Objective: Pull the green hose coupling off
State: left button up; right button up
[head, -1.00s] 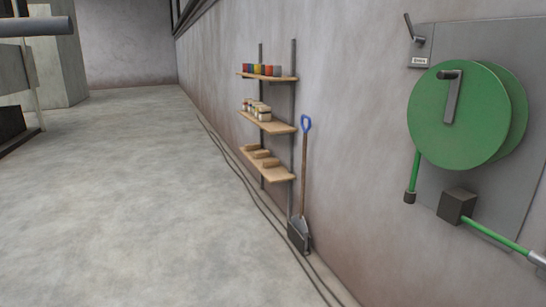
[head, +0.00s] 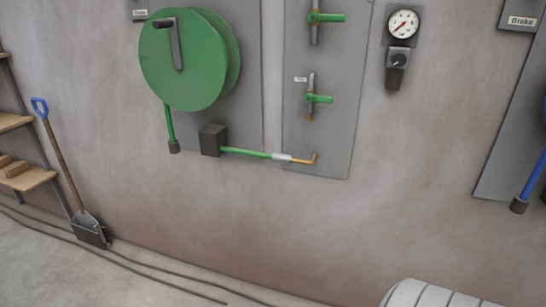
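A green hose reel (head: 184,60) with a grey crank is mounted on a grey wall panel. A green hose (head: 245,152) runs from a dark box (head: 213,140) below the reel to the right. It ends in a pale grey coupling (head: 282,157), which meets a brass elbow pipe (head: 307,160) on the panel beside it. The coupling itself looks whitish, at the end of the green hose. Another short green hose end (head: 170,128) hangs below the reel with a dark tip. Neither of my grippers shows in the head view.
Above the elbow are two pipes with green valve handles (head: 319,98). A pressure gauge (head: 403,24) hangs to the right, then a panel labelled Brake (head: 522,20). A shovel (head: 65,165) leans at left. A pale ribbed object (head: 435,295) stands at the bottom right. Cables lie along the floor.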

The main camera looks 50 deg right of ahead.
aim_at(285, 159)
jog(key=z, duration=1.6)
jog(key=i+l, duration=0.3)
jog(key=i, duration=0.2)
jog(key=i+l, duration=0.35)
jog(key=i, duration=0.15)
